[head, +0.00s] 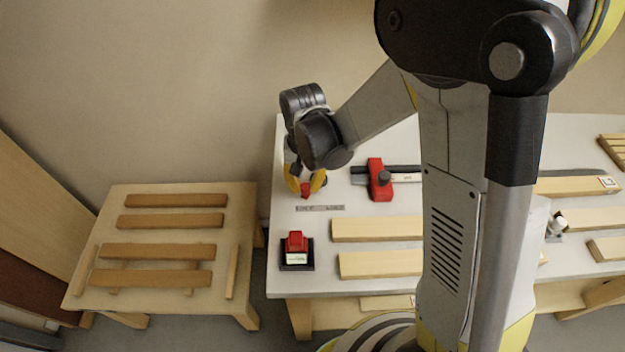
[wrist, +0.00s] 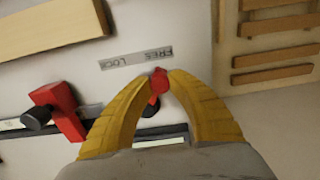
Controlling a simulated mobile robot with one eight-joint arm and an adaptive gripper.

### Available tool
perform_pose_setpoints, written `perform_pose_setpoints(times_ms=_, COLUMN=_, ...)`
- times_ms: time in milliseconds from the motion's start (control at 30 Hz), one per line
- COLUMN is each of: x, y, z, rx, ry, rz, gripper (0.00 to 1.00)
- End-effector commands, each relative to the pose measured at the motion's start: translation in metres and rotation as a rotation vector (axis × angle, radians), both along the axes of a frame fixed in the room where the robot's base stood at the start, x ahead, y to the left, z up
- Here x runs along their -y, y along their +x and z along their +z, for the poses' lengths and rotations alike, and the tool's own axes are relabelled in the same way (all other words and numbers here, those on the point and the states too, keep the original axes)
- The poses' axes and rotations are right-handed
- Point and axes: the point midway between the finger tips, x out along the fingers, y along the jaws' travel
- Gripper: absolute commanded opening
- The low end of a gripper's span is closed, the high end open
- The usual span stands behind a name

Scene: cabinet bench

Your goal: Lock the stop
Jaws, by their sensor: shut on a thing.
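My gripper (head: 305,186) points down at the left part of the white bench. Its yellow fingers (wrist: 159,80) are shut on a small red handle (wrist: 160,84), whose red end also shows below the fingertips in the head view (head: 306,190). A dark piece shows just under the handle in the wrist view; how they join is hidden. A grey label strip (head: 320,208) beside the handle reads FREE and LOCK (wrist: 136,58). A red stop block (head: 380,180) with a black knob sits on a dark rail right of my gripper; it also shows in the wrist view (wrist: 58,108).
A red piece on a black base (head: 297,250) stands at the bench's front left corner. Light wooden boards (head: 375,230) lie in front of the rail. A low wooden table (head: 165,235) with several brown slats stands to the left. My arm hides the bench's middle.

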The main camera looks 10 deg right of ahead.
Motion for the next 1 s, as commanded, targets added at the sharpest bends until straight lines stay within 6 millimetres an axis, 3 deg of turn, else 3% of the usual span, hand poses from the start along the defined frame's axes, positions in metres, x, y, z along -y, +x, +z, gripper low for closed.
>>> perform_pose_setpoints(times_ms=233, x=0.012, y=-0.008, z=-0.001, rx=0.001, ry=-0.001, rz=-0.003, gripper=0.13)
perform_pose_setpoints(times_ms=667, x=0.014, y=-0.009, z=0.0, rx=0.0, ry=-0.001, rz=-0.002, gripper=0.13)
perform_pose_setpoints(times_ms=1000, x=0.03, y=-0.015, z=0.0, rx=0.001, ry=-0.001, rz=-0.003, gripper=0.13)
